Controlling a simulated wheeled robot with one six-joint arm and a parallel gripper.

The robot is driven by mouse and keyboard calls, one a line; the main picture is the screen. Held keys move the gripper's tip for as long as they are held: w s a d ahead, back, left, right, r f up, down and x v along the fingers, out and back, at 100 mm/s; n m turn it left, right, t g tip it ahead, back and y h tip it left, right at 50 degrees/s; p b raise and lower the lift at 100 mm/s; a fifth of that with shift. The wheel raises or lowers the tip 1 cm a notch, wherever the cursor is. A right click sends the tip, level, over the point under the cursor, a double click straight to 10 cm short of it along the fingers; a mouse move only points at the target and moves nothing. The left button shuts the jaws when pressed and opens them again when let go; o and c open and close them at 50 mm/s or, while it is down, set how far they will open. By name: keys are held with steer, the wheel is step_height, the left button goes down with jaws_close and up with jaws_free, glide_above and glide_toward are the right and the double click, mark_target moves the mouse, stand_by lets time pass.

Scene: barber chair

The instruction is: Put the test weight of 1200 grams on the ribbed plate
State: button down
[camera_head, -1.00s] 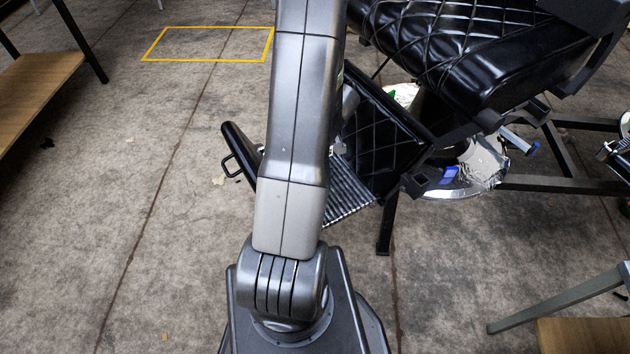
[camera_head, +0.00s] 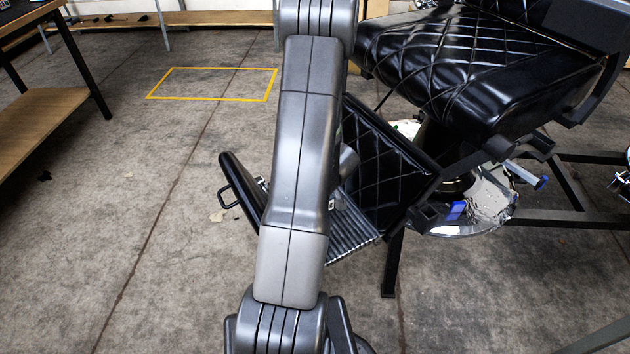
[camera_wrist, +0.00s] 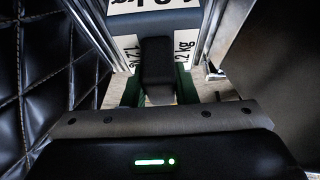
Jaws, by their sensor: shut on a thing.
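The test weight (camera_wrist: 125,42) shows in the wrist view as a block with white labels reading 1.2 kg. My gripper (camera_wrist: 157,85) is shut on it; a dark block in the middle hides part of the weight. The ribbed plate (camera_head: 352,234) is the striped metal step between the black padded panels low on the barber chair in the head view. My arm hides the weight and part of the plate in the head view.
A quilted black panel (camera_head: 388,165) rises right of the plate, and a black side panel with a handle (camera_head: 240,185) stands left. The chair seat (camera_head: 470,75) overhangs at upper right.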

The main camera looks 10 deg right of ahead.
steer(key=shift+f+b, duration=0.3)
steer(key=shift+f, duration=0.75)
steer(key=shift+f, duration=0.1)
steer(key=c, duration=1.2)
jaws_free()
steer(key=shift+f, duration=0.1)
steer(key=shift+o, duration=0.2)
steer(key=p+v, duration=0.5)
steer(key=v, duration=0.7)
